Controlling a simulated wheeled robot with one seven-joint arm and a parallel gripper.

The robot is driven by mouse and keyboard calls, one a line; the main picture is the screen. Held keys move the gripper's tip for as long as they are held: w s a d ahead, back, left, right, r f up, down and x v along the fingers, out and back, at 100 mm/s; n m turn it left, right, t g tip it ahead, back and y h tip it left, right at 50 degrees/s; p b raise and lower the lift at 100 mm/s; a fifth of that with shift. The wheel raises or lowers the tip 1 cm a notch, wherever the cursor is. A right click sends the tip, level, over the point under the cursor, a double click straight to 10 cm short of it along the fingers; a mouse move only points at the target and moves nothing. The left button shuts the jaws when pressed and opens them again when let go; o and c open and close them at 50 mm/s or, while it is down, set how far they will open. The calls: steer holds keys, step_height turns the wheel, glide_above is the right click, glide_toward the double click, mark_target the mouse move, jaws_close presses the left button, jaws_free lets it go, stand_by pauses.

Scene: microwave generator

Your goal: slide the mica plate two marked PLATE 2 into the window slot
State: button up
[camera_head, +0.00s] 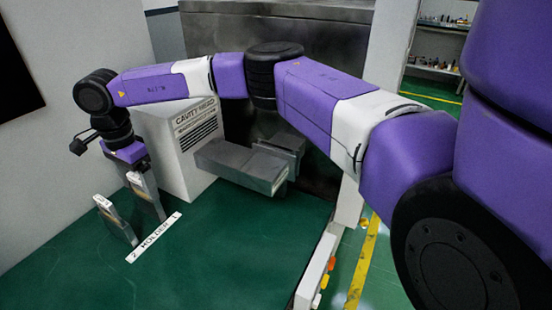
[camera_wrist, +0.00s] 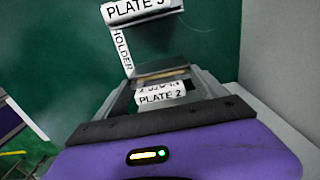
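Plate 2 (camera_wrist: 160,98) shows its white label between my fingers in the wrist view. In the head view it appears to be the upright plate (camera_head: 149,197) just under my gripper. My gripper (camera_wrist: 160,82) points down over this plate, with its fingers apart on either side. Green shows between the left finger and the label, and I see no clear grip. In the head view the gripper (camera_head: 134,168) is at the left, and its fingertips are hard to make out. The window slot is not clearly visible; a grey metal duct with a flange (camera_head: 288,150) stands to the right.
Plate 3 (camera_wrist: 140,10) stands close by, nearer the front in the head view (camera_head: 117,220). A strip marked HOLDER (camera_head: 153,238) lies beside the plates. The white CAVITY HEAD box (camera_head: 172,150) stands behind. The green bench (camera_head: 215,255) is clear in front.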

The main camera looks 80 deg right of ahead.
steer(key=c, duration=1.2)
steer(key=shift+r, duration=0.15)
steer(key=shift+r+p, duration=1.95)
steer(key=shift+r, duration=0.95)
